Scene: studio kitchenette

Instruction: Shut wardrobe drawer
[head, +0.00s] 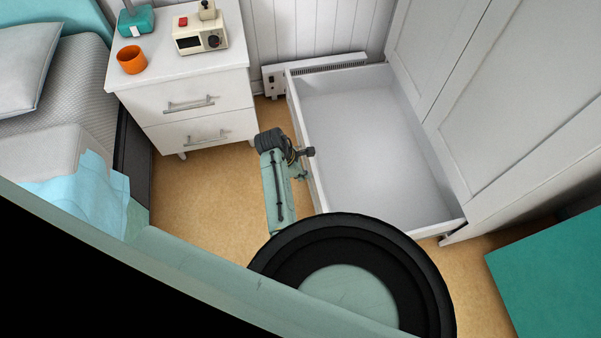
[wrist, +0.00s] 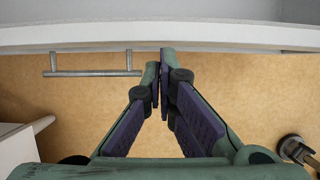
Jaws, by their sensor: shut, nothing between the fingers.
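The wardrobe drawer (head: 375,140) is pulled out from the white wardrobe (head: 520,95) and stands open, its grey inside bare. Its white front shows edge-on across the top of the wrist view (wrist: 150,35), with a metal bar handle (wrist: 95,73) to the left of my fingers. My gripper (wrist: 161,58) is shut and empty, its fingertips close to the drawer front, right of the handle. I cannot tell whether they touch it. In the head view my arm is at the left, outer side of the drawer.
A bed (head: 65,90) is far left. A white heater (head: 275,80) stands behind the drawer. Bare floor (head: 200,200) lies between nightstand and drawer.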

